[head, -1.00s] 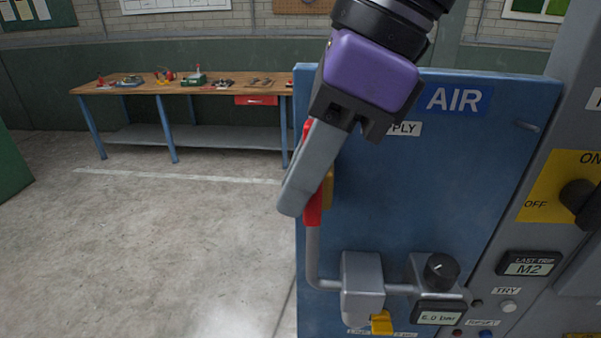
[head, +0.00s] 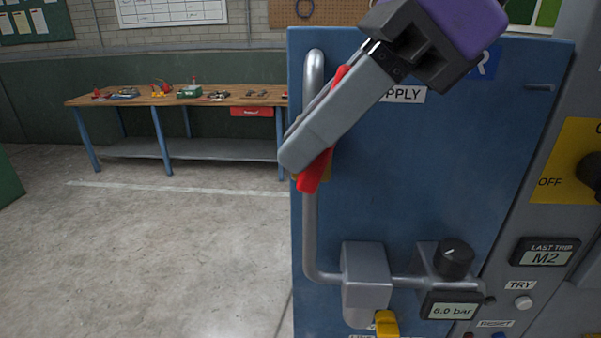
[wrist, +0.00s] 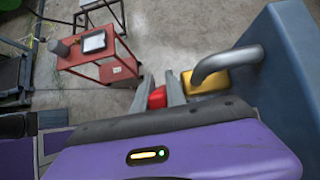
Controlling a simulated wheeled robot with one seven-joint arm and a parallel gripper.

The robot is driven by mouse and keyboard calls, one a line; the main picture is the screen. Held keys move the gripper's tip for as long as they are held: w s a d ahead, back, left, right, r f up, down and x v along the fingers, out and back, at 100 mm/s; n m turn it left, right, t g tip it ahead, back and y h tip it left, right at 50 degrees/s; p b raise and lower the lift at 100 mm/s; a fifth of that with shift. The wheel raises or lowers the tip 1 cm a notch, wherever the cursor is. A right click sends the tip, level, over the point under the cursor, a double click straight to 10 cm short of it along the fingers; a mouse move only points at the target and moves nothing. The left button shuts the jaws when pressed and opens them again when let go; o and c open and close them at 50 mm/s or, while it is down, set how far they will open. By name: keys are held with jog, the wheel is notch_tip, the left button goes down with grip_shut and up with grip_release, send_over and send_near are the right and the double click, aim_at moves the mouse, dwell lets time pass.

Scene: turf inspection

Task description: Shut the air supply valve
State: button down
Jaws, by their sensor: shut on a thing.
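The air supply valve has a red lever handle (head: 316,172) in front of a grey vertical pipe (head: 311,235) on the blue air panel (head: 430,190). The lever is tilted from the pipe line, its top leaning right. My gripper (head: 300,160) is shut on the red lever, its grey finger covering much of it in the head view. In the wrist view the red lever (wrist: 157,97) shows between the fingers, beside the brass-yellow valve body (wrist: 207,81). Part of the SUPPLY label is covered by my gripper.
A regulator knob (head: 457,257) and a gauge reading 6.0 bar (head: 453,311) sit low on the panel, with a yellow part (head: 386,323) below the pipe block. A yellow ON/OFF switch plate (head: 570,165) is at right. A workbench (head: 180,98) stands behind; the floor at left is clear.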

aim_at(328, 161)
jog(key=y+b, duration=0.1)
jog(key=b, duration=0.1)
jog(key=d+f+y+b, duration=0.1)
jog(key=b, duration=0.1)
jog(key=y+b, duration=0.2)
jog(key=shift+d+f+b, duration=0.15)
jog(key=shift+d+b, duration=0.1)
jog(key=shift+b, duration=0.1)
jog(key=y+b, duration=0.1)
jog(key=b, duration=0.2)
jog(key=d+y+b, duration=0.1)
jog(key=y+b, duration=0.1)
jog(key=b, duration=0.2)
jog(key=shift+d+f+y, duration=0.1)
jog(key=shift+f+y, duration=0.2)
jog(key=shift+f, duration=0.05)
jog(key=y+b, duration=0.2)
jog(key=b, duration=0.1)
jog(key=d+f+y+b, duration=0.1)
jog(key=y+b, duration=0.1)
jog(key=b, duration=0.2)
jog(key=y+b, duration=0.1)
jog(key=b, duration=0.1)
jog(key=y+b, duration=0.1)
jog(key=shift+d+f+t+y+b, duration=0.1)
jog(key=shift+d+t+y+b, duration=0.05)
jog(key=shift+t+y+b, duration=0.2)
jog(key=c, duration=1.6)
grip_release()
jog(key=shift+c, duration=0.2)
